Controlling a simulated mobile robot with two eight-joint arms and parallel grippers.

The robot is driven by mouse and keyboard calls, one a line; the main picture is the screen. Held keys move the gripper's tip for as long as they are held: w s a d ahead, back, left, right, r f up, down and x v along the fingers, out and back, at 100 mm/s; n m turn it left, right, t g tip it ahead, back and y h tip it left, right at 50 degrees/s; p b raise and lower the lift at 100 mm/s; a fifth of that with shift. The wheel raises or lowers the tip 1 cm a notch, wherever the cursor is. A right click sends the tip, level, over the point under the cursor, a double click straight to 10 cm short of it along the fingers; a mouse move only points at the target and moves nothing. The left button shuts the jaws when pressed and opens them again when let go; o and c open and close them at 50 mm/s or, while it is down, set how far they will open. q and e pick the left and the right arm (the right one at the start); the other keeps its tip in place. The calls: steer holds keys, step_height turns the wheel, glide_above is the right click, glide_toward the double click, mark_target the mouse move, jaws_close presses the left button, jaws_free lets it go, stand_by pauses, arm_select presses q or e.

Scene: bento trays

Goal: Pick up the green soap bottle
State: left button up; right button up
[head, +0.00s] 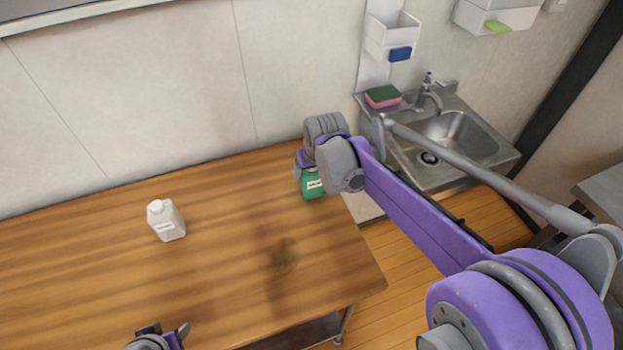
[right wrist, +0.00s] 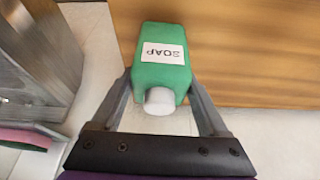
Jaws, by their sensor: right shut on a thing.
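The green soap bottle (head: 313,186) has a white label and shows beneath my right gripper (head: 307,172), near the right back corner of the wooden table. In the right wrist view the bottle (right wrist: 164,53) sits between the two grey fingers, its white cap (right wrist: 160,101) toward the palm. My right gripper (right wrist: 161,85) is shut on it. I cannot tell whether its base touches the table. My left gripper (head: 165,335) is partly cut off at the bottom edge of the head view, and its opening is unclear.
A white bottle (head: 166,221) stands on the wooden table (head: 90,270). A steel sink (head: 455,137) with a pink and green sponge (head: 382,96) stands right of the table. Wall holders (head: 393,38) hang above.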

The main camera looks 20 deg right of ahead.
jaws_close()
steer(key=shift+r, duration=0.15)
step_height(320, 180, up, 10)
steer(key=shift+f+p, duration=0.1)
steer(key=shift+p, duration=0.3)
